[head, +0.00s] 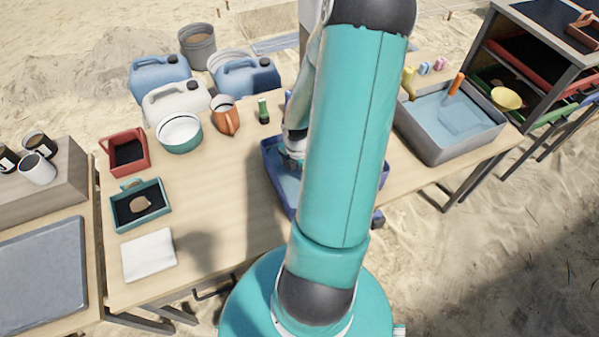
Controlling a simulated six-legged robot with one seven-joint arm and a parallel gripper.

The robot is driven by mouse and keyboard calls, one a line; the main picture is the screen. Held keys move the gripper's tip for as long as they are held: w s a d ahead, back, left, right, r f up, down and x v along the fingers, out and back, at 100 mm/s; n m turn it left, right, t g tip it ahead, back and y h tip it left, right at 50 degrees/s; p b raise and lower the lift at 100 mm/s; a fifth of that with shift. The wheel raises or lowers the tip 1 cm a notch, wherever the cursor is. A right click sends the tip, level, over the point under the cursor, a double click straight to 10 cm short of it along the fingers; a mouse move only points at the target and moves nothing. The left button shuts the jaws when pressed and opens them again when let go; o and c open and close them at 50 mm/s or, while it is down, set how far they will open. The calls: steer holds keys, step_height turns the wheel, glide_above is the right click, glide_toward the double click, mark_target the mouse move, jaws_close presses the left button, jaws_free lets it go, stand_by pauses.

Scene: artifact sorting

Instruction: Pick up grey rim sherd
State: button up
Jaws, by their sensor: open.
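I cannot make out the grey rim sherd in the head view. My arm covers much of the middle of the table. A blue basin (273,167) sits under the arm, with only its left part and a strip of its right side showing. My gripper (293,160) points down at the left part of this basin, partly hidden by my arm. It is open; its fingertips and anything between them are too small to tell.
A teal tray (163,213) with a tan sherd (141,203), a red tray (147,163), a white cloth (149,255) and a teal-rimmed bowl (181,148) stand on the left. A grey water tub (433,152) stands on the right. Jerrycans (177,103) line the back.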

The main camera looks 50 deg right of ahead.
steer(key=c, duration=1.1)
steer(key=shift+o, duration=0.2)
steer(key=shift+r, duration=0.2)
